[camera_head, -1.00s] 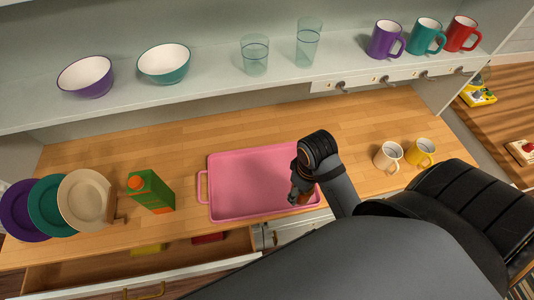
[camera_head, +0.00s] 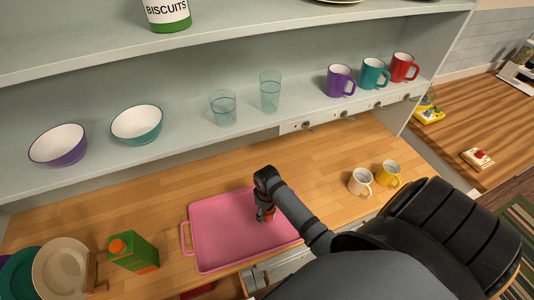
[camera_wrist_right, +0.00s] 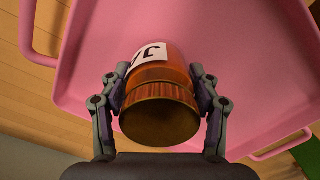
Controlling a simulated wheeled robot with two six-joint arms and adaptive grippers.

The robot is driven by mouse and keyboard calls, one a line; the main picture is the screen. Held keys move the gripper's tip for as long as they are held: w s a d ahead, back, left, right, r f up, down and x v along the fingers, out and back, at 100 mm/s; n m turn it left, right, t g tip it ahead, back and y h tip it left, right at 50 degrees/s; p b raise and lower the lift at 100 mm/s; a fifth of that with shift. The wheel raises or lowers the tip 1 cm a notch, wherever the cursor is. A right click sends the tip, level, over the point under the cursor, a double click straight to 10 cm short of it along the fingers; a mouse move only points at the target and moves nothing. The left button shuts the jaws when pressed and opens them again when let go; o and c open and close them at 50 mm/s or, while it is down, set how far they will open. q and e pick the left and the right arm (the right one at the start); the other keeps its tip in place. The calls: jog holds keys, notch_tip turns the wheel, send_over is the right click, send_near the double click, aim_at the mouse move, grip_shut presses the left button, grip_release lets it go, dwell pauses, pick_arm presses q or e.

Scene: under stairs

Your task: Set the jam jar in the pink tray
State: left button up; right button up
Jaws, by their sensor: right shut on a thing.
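The jam jar (camera_wrist_right: 158,85) is amber with a ribbed brown lid and a white label, seen from its lid end in the right wrist view. My right gripper (camera_wrist_right: 160,92) is shut on it, one finger on each side. The pink tray (camera_head: 215,245) lies on the wooden counter in the head view, and its floor also fills much of the right wrist view (camera_wrist_right: 245,50). In the head view my right gripper (camera_head: 265,214) is over the tray, with the jar mostly hidden below it. I cannot tell whether the jar touches the tray floor. My left gripper is not in view.
A green carton (camera_head: 135,252) and stacked plates (camera_head: 60,268) stand left of the tray. A white mug (camera_head: 360,181) and a yellow mug (camera_head: 388,173) stand to the right. The shelf above holds bowls, glasses and mugs. Counter behind the tray is clear.

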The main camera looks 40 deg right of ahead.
jog(key=shift+f, duration=0.15)
jog(key=o, duration=1.8)
jog(key=shift+f, duration=0.1)
jog(key=shift+c, duration=0.2)
notch_tip(320, 180, up, 12)
jog(key=b, duration=0.3)
jog(key=shift+s, duration=0.1)
